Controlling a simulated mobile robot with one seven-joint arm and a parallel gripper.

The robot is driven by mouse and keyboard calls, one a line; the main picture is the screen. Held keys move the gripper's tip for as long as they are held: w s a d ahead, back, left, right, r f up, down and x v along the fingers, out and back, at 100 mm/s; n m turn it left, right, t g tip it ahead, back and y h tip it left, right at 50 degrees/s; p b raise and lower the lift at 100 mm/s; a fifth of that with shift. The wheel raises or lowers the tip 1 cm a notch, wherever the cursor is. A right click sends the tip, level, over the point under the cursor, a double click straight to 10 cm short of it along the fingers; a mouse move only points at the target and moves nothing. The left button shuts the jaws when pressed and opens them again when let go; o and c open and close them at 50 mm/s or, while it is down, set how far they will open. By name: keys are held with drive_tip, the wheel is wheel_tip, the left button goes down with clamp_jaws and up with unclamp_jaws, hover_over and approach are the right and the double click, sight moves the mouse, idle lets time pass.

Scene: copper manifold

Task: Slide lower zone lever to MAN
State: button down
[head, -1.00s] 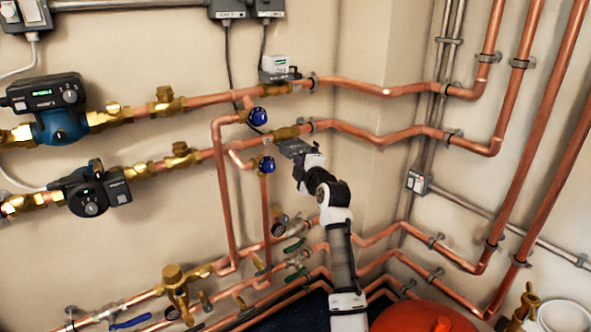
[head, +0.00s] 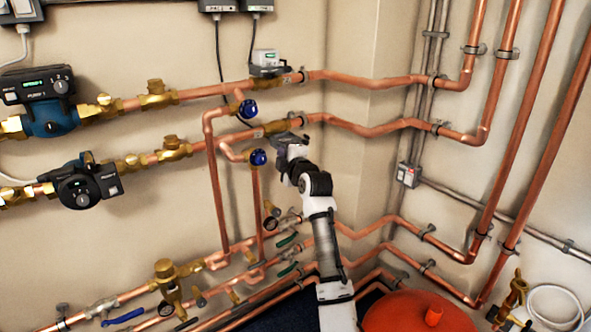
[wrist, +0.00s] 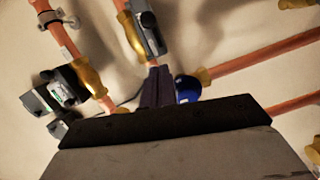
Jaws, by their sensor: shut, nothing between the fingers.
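The lower zone valve's grey box (head: 291,138) sits on the second copper pipe in the head view, partly hidden behind my gripper (head: 284,147). In the wrist view, a grey box with a slot-like front (wrist: 150,34) sits on the middle pipe just beyond my fingertips. My gripper (wrist: 157,74) is shut and empty, its dark fingers pointing at the near end of that box. I cannot tell whether they touch it. The lever and its position are not clear in either view. The upper zone valve (head: 266,60), with a pale top, sits on the pipe above.
A blue-capped valve (head: 258,157) is close below left of my gripper, and its blue cap (wrist: 188,88) shows beside my fingers. Another blue cap (head: 248,108) is higher. Pumps (head: 82,187) are at left. A red vessel (head: 415,312) stands below.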

drive_tip(key=b+v, duration=0.2)
drive_tip(key=v, duration=0.8)
